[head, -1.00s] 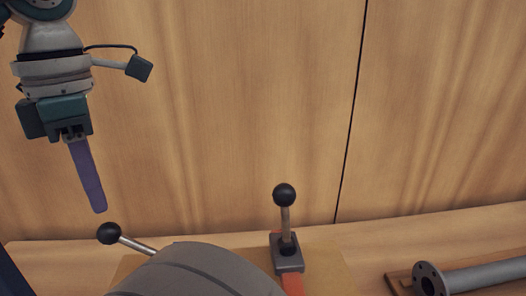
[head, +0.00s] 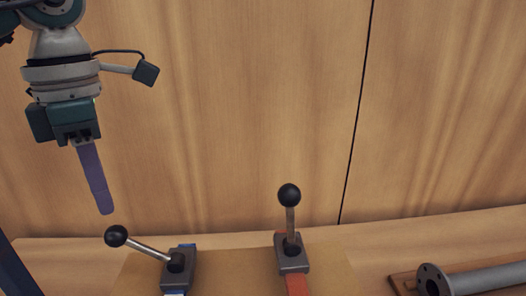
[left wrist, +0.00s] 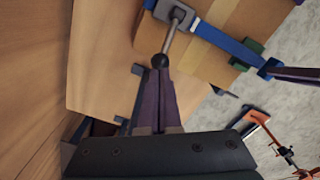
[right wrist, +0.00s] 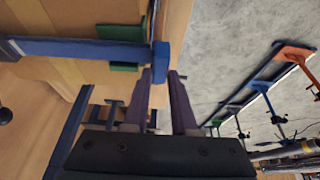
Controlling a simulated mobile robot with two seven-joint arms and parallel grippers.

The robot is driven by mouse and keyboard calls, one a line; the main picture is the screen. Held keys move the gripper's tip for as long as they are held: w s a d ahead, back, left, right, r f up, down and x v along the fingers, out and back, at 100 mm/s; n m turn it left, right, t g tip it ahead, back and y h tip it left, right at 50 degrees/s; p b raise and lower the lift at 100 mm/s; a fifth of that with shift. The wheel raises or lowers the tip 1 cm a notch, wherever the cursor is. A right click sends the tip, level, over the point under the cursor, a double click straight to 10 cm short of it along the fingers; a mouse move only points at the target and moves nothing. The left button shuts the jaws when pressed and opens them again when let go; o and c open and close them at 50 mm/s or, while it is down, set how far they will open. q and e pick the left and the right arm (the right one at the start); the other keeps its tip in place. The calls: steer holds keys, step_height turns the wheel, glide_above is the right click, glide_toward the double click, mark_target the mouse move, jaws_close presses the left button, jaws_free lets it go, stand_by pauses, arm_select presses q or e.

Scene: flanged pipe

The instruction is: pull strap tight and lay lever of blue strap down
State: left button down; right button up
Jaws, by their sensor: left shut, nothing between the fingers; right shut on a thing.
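The blue strap's grey buckle (head: 178,268) sits on top of a cardboard-coloured box. Its lever (head: 147,249) leans up to the left and ends in a black ball (head: 116,236). My left gripper (head: 105,211) is shut and empty, pointing down just above the ball. In the left wrist view, the ball (left wrist: 159,60) appears at the fingertips; contact is unclear. The blue strap (left wrist: 228,42) runs over the box edge to my right gripper, whose finger (left wrist: 297,74) shows there. In the right wrist view, my right gripper (right wrist: 161,76) is shut on the strap's blue end (right wrist: 160,60).
A red strap (head: 297,285) has its own buckle with an upright lever (head: 290,220) to the right. Green edge pieces (right wrist: 122,32) sit under the blue strap. A grey flanged pipe (head: 480,279) lies at right. A rack of clamps (right wrist: 265,85) stands beyond grey floor.

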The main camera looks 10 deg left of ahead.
arm_select(q)
steer(key=shift+a+f, duration=0.15)
steer(key=shift+f, duration=1.2)
steer(key=shift+a+f, duration=0.1)
steer(key=shift+f, duration=1.25)
arm_select(e)
steer(key=shift+s, duration=0.1)
arm_select(q)
steer(key=shift+r, duration=3.05)
steer(key=shift+s, duration=0.1)
arm_select(e)
steer(key=o, duration=0.8)
arm_select(q)
step_height(320, 180, up, 12)
steer(key=p, duration=1.2)
arm_select(e)
steer(key=v, duration=1)
